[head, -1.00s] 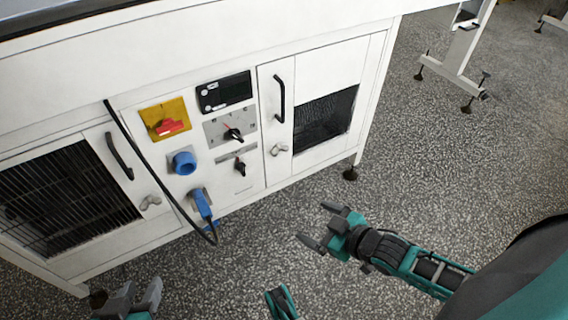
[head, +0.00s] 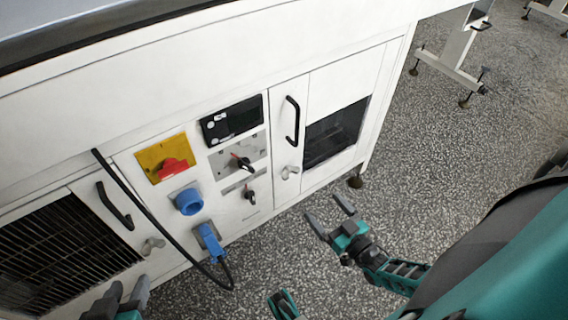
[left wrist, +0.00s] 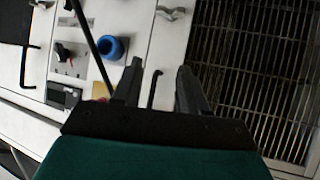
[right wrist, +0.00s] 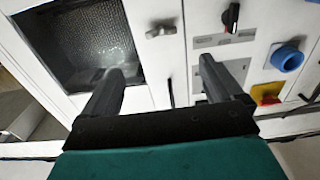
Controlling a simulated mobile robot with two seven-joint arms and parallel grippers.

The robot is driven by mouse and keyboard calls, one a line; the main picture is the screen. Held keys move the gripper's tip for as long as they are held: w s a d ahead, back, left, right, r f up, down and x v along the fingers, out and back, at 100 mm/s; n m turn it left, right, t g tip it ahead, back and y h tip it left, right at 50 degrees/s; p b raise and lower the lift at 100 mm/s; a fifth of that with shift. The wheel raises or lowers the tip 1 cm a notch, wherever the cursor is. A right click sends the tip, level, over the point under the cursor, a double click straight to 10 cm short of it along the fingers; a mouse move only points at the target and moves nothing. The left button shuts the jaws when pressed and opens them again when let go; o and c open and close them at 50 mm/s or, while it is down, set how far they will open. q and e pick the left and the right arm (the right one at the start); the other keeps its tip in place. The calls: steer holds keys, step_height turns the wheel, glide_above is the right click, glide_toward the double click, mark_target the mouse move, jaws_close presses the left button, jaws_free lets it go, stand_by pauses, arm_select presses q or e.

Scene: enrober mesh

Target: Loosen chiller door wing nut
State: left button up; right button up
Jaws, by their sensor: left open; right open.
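The white cabinet has two doors, each with a grey wing nut. The right door's wing nut (head: 290,172) sits below its black handle (head: 292,121); it shows in the right wrist view (right wrist: 160,31), ahead of the fingers. The left door's wing nut (head: 152,245) sits beside its black handle (head: 114,206); it shows in the left wrist view (left wrist: 172,12). I cannot tell which is the chiller door. My left gripper (head: 128,291) is open and empty at the bottom, below the left wing nut. My right gripper (head: 328,210) is open and empty, apart from the cabinet front.
Between the doors is a control panel with a red switch on a yellow plate (head: 163,158), a blue socket (head: 188,201), a blue plug (head: 210,240) and black knobs. A black cable (head: 150,210) hangs in a loop before the panel.

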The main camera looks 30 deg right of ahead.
mark_target(293, 175)
steer(key=w+b, duration=0.1)
steer(key=w, duration=0.2)
steer(key=w+b, duration=0.1)
steer(key=w, duration=0.3)
steer(key=w+a+b, duration=0.1)
steer(key=w, duration=0.3)
steer(key=shift+w+a+f, duration=0.1)
steer(key=shift+w+f, duration=0.05)
steer(key=shift+w, duration=0.1)
arm_select(q)
steer(key=shift+d+f, duration=0.5)
steer(key=shift+f, duration=0.2)
arm_select(e)
steer(key=shift+w, duration=0.75)
steer(key=c, duration=0.9)
arm_select(q)
steer(key=shift+f, duration=0.1)
arm_select(e)
steer(key=shift+c, duration=0.7)
